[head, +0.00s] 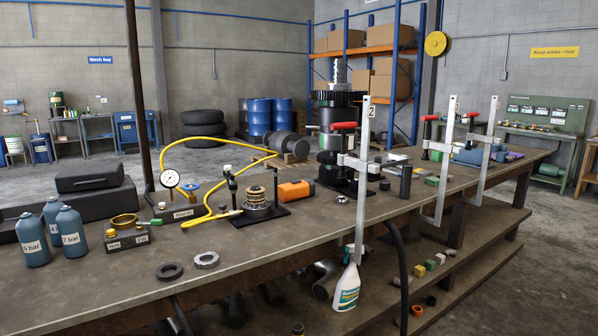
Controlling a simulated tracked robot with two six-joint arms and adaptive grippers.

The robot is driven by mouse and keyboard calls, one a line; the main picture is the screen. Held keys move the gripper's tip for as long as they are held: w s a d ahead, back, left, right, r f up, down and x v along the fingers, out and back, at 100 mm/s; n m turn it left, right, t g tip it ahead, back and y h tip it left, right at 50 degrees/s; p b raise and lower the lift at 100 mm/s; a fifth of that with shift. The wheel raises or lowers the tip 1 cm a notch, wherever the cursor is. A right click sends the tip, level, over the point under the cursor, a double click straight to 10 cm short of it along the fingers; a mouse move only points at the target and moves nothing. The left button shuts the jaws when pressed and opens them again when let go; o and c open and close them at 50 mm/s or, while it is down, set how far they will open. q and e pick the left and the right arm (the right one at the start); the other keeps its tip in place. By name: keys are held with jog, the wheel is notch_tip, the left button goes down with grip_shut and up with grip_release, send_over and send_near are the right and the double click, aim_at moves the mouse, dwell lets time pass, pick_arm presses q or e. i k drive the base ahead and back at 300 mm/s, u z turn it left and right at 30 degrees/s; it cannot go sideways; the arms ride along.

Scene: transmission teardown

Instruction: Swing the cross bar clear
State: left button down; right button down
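A small press fixture stands on the long workbench, with a black base plate (270,214) and a stack of brass-coloured rings (257,196). An upright dark post (231,188) with a pale top stands at its left side. A short dark bar appears to reach from near the post's top toward the right; it is too small to tell for certain that this is the cross bar, or how it is turned. A yellow hose (192,139) loops from the dial gauge (170,179) toward the fixture. Neither of my grippers is in view.
Several tall bar clamps (361,150) stand along the bench's front edge. An orange case (296,190) lies right of the fixture. Blue bottles (71,236) and a block with a brass ring (126,239) stand left. Two rings (205,260) lie in front, where the bench (110,290) is mostly clear.

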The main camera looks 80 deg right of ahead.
aim_at(227, 168)
jog(key=u, duration=0.45)
jog(key=i, duration=0.15)
jog(key=z, duration=2.1)
jog(key=k, duration=0.45)
jog(key=u, duration=2.3)
jog(key=i, duration=0.05)
jog(key=z, duration=3.5)
jog(key=i, duration=0.35)
